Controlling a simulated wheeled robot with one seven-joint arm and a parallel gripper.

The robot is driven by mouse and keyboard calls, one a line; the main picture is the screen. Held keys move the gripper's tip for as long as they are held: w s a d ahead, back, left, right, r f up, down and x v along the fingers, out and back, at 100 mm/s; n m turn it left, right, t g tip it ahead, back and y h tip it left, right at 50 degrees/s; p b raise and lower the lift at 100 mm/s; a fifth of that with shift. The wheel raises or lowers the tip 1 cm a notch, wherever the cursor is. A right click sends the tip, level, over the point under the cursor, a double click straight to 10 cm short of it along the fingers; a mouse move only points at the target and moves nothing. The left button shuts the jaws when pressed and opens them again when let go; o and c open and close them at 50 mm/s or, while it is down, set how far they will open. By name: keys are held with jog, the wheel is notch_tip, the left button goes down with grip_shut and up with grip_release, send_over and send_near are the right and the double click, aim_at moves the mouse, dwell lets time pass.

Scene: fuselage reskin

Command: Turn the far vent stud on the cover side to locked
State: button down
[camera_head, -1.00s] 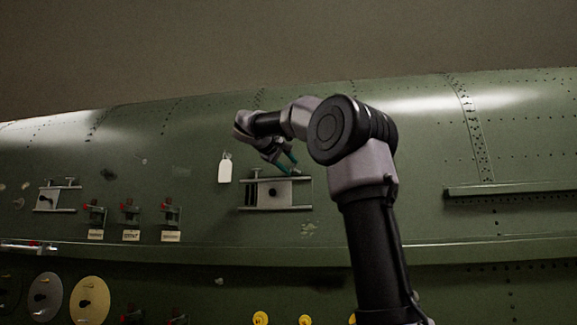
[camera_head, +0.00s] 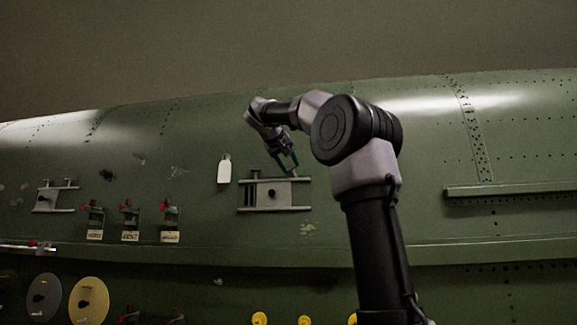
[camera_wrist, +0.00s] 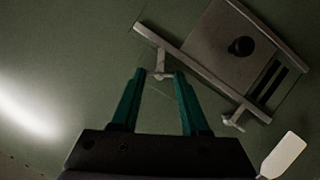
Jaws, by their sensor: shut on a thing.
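A grey vent plate (camera_head: 271,195) with a dark round knob in its middle sits between two rails on the green fuselage. In the wrist view the plate (camera_wrist: 235,42) shows at the upper right, tilted. Two small T-shaped studs stand along its near rail. One stud (camera_wrist: 158,73) is between the teal fingertips of my gripper (camera_wrist: 160,76), the stud farther from the white tag. The other stud (camera_wrist: 234,122) is free. In the head view my gripper (camera_head: 286,165) reaches the plate's upper right, shut on the stud. Lock markings are not readable.
A white tag (camera_head: 224,170) hangs left of the plate and shows in the wrist view (camera_wrist: 283,156). A similar bracket (camera_head: 54,198) and several red-handled labelled fittings (camera_head: 129,218) are farther left. A long ledge (camera_head: 510,189) is at right. The skin above is clear.

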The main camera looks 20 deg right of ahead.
jog(key=m+y, duration=0.1)
jog(key=m, duration=0.1)
jog(key=m+t+y, duration=0.1)
jog(key=shift+s+d+r+m, duration=0.1)
jog(key=shift+s+d+m, duration=0.1)
jog(key=shift+m, duration=0.2)
dwell(0.4)
jog(key=shift+c, duration=2)
grip_release()
jog(key=v, duration=1)
jog(key=shift+s, duration=0.45)
jog(key=shift+a, duration=0.1)
